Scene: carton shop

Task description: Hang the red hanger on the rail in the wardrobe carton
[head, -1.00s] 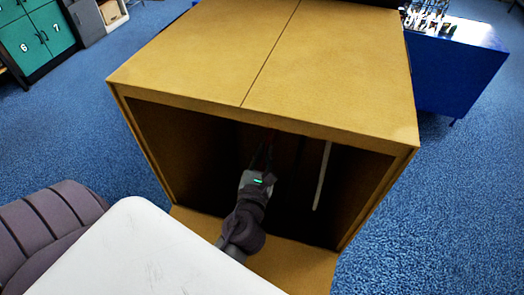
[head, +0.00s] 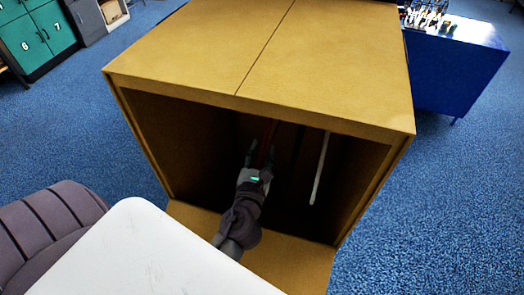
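The wardrobe carton (head: 262,104) is a large brown box, open at the front, with a dark inside. My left gripper (head: 260,152) is inside the opening with its two fingers spread apart. The red hanger (head: 268,134) shows as a thin dark red strip just under the carton's top front edge, close to the fingertips. Its upper part is hidden behind that edge, and so is the rail, so I cannot see whether its hook is on the rail. My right gripper is not in view.
A pale narrow strip (head: 320,168) hangs down inside the carton, right of the gripper. A white tabletop (head: 140,255) and a purple-grey padded seat (head: 45,235) are at lower left. A blue table (head: 450,75) stands at back right. Blue carpet is clear at right.

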